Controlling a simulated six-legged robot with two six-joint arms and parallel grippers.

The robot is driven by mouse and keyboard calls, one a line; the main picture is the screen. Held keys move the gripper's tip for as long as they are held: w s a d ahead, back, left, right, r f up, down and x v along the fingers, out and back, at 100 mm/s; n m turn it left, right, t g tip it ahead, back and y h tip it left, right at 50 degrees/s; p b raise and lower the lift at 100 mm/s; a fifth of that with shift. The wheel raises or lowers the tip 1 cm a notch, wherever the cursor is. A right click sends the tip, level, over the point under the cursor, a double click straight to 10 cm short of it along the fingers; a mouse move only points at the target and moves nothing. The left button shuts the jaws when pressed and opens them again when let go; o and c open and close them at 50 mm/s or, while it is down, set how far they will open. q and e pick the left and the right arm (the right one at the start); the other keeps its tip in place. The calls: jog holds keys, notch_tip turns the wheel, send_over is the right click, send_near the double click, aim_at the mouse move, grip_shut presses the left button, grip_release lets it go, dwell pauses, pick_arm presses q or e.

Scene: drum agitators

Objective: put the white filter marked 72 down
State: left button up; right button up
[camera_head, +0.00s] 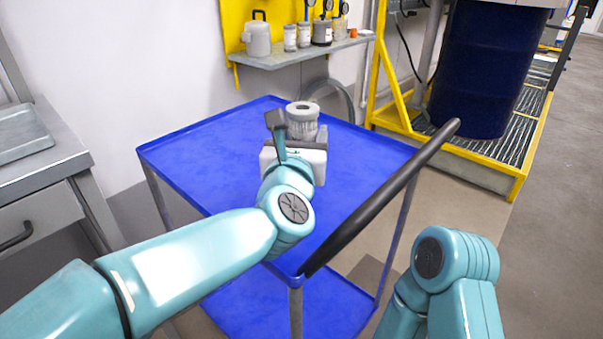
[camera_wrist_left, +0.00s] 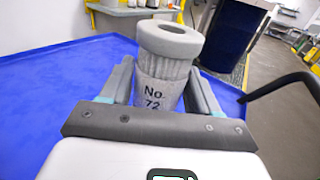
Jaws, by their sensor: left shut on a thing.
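The white filter (camera_wrist_left: 165,60) marked "No. 72" is a pleated cylinder with a ring-shaped top that has a dark hole. It stands about upright between the fingers of my left gripper (camera_wrist_left: 162,85), which is shut on it. In the head view the filter (camera_head: 302,116) shows over the blue cart top (camera_head: 195,143), with my left gripper (camera_head: 302,135) around its lower part. The filter's base is hidden by the gripper, so I cannot tell whether it touches the cart. My right arm shows at the lower right, but its gripper is out of view.
The cart's black handle (camera_head: 385,195) slants along its right side. A wall shelf (camera_head: 290,54) with jars and a pitcher stands behind. A dark blue drum (camera_head: 488,70) is at the back right, and a grey bench (camera_head: 35,165) is at left. The cart top around the filter is clear.

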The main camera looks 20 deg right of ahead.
pick_arm(q)
notch_tip(320, 180, down, 6)
jog(key=shift+w+r+b, duration=0.1)
jog(key=shift+b, duration=1)
jog(key=o, duration=1.1)
jog(key=shift+c, duration=0.2)
